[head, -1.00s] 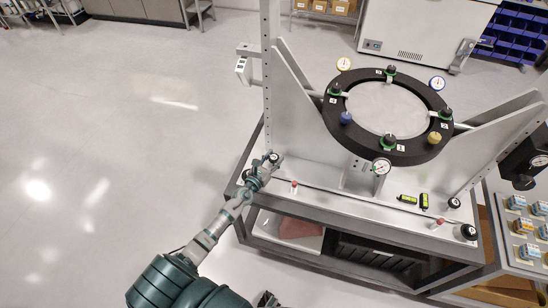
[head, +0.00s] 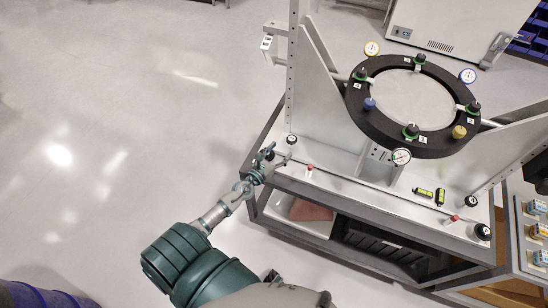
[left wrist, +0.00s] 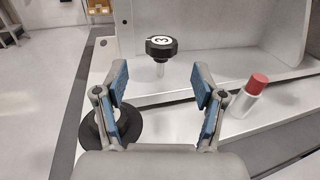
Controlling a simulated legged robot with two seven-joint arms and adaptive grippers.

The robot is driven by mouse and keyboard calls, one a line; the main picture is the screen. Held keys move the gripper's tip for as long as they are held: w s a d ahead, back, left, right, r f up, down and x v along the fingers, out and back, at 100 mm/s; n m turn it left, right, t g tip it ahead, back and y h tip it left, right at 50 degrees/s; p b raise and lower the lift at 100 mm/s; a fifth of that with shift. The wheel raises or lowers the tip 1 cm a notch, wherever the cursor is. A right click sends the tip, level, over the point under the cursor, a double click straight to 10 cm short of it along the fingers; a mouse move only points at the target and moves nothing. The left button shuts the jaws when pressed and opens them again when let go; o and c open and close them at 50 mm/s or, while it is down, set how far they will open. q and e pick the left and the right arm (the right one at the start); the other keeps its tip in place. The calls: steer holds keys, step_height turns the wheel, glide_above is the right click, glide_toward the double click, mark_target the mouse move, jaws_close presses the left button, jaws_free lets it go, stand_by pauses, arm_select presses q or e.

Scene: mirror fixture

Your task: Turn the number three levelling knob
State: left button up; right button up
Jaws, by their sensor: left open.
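The number three levelling knob (left wrist: 162,46) is a black ribbed knob with a white "3" disc on a bright metal stem. In the head view the knob (head: 291,139) stands at the left front corner of the mirror fixture's base. My left gripper (head: 276,156) is open just in front of it. In the left wrist view the blue-padded fingers (left wrist: 160,88) are spread wide, and the knob shows beyond them, in the gap between the tips. Nothing is held. My right gripper is out of view.
A red-capped post (left wrist: 256,86) stands right of the fingers. A black round foot (left wrist: 98,132) lies partly behind the left finger. The black mirror ring (head: 366,118) with dial gauges and knobs rises at the back right. Open floor (head: 130,120) lies to the left.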

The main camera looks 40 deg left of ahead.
arm_select(q)
steer(key=s, duration=0.4)
steer(key=shift+s+a, duration=0.1)
steer(key=shift+s, duration=0.1)
stand_by(0.3)
